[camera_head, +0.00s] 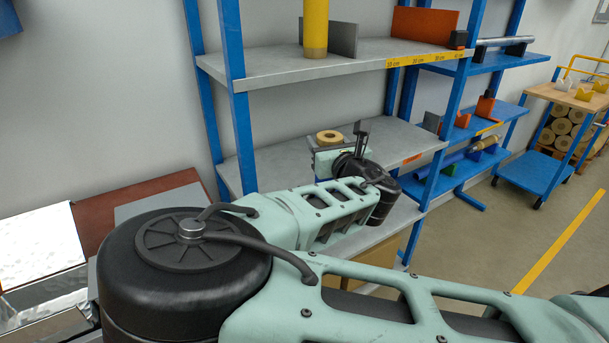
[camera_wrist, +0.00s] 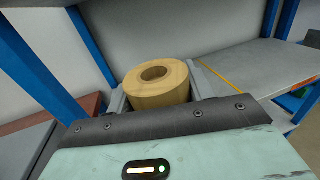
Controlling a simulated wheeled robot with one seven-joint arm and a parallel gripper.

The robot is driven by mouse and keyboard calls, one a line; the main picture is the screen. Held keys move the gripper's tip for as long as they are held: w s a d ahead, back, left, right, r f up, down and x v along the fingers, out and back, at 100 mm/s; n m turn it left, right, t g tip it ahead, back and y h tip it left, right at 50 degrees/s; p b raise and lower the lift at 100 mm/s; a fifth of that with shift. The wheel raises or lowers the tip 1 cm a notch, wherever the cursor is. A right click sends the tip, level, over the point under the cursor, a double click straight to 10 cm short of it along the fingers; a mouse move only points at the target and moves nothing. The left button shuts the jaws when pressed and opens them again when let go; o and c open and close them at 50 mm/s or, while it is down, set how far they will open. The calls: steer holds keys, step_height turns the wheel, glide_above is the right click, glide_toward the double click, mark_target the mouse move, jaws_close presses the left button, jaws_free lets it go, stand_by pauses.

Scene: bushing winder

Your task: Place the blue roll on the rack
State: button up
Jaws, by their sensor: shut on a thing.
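My gripper (camera_head: 338,147) is shut on a tan roll (camera_head: 329,138) with a round hole in its middle. In the wrist view the tan roll (camera_wrist: 157,84) sits between the two grey fingers, hole facing up. No blue colour shows on this roll. In the head view it is at the middle grey shelf (camera_head: 285,158) of the blue-framed rack. I cannot tell whether it touches the shelf. A blue cylinder (camera_head: 449,166) lies on a low shelf of the rack section to the right.
A yellow cylinder (camera_head: 315,28) stands on the upper grey shelf, beside a grey block and an orange plate (camera_head: 425,24). Blue uprights (camera_head: 234,100) flank the shelves. The middle shelf looks clear around my gripper. A blue cart (camera_head: 534,168) stands at the right.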

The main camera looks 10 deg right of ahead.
steer(key=w+a+f+p, duration=0.1)
steer(key=w+p, duration=0.3)
steer(key=w, duration=1.4)
steer(key=shift+p, duration=0.35)
steer(key=shift+f, duration=0.15)
steer(key=o, duration=1.6)
